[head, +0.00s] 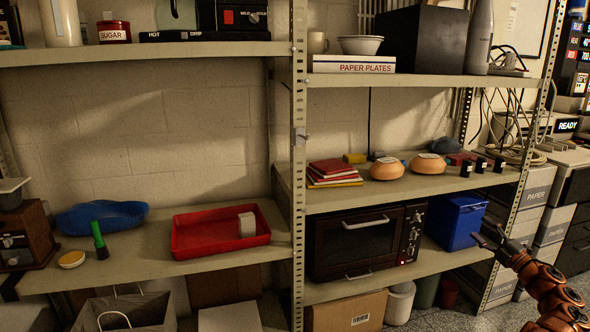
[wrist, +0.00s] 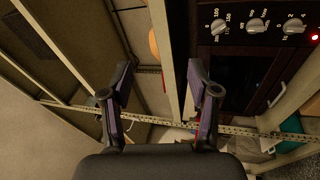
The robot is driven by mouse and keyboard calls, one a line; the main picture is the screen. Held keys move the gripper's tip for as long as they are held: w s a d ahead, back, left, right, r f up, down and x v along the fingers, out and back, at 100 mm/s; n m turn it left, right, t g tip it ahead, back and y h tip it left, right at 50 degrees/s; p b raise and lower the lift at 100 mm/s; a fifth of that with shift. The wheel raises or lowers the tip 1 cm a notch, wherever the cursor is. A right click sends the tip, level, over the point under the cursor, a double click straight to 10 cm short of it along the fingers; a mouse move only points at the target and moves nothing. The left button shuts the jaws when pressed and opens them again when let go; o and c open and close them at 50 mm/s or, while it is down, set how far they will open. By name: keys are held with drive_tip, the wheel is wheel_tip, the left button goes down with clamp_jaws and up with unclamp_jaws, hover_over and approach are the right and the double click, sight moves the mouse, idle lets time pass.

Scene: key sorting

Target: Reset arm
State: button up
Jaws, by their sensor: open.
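My gripper (head: 492,240) shows at the lower right of the head view, on my orange and black arm. It is in front of the shelving, beside the blue bin (head: 455,222). In the wrist view my gripper (wrist: 160,92) has its two dark fingers spread wide with nothing between them. The dark oven (wrist: 255,60) with its white-marked knobs fills the upper right of the wrist view. The same oven (head: 365,240) stands on the lower right shelf in the head view.
A red tray (head: 183,238) with a grey roll (head: 246,224), a blue bowl-like item (head: 85,218) and a green-topped item (head: 98,240) sit on the left shelf. Orange rounded items (head: 387,169) stand above the oven. Paper boxes (head: 538,185) are stacked at right. Some floor (head: 425,318) shows at bottom right.

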drive_tip(key=w+d+r+m+t+h+p, duration=0.1)
drive_tip(key=w+r+m+h+p, duration=0.25)
drive_tip(key=r+m+h, duration=0.6)
drive_tip(key=w+r+m+t+h+p, duration=0.1)
drive_tip(key=w+r+m+h+p, duration=0.35)
drive_tip(key=r, duration=1.05)
drive_tip(key=a+r+m+g+y+p, duration=0.1)
drive_tip(key=a+r+m+g+p, duration=0.15)
drive_tip(key=a, duration=0.45)
drive_tip(key=a+r+m+g+p, duration=0.2)
drive_tip(key=a+r+m+g, duration=0.15)
drive_tip(key=a, duration=0.35)
drive_tip(key=s+a+f+g+y+p, duration=0.1)
drive_tip(key=s+a+g+y+p, duration=0.45)
drive_tip(key=s+a, duration=1.5)
drive_tip(key=s+a+f+g+p, duration=0.1)
drive_tip(key=s+a+g+p, duration=0.2)
drive_tip(key=s, duration=1.1)
drive_tip(key=s+a+f+g+p, duration=0.1)
drive_tip(key=s+a+g+p, duration=0.2)
drive_tip(key=s, duration=1.2)
drive_tip(key=s+a+m+g+p, duration=0.1)
drive_tip(key=s+a+g+p, duration=0.2)
drive_tip(key=s, duration=1.2)
drive_tip(key=a+g, duration=0.2)
drive_tip(key=shift+a+f+g, duration=0.2)
drive_tip(key=shift+f+g, duration=0.15)
drive_tip(key=shift+f, duration=0.05)
drive_tip(key=shift+w, duration=0.1)
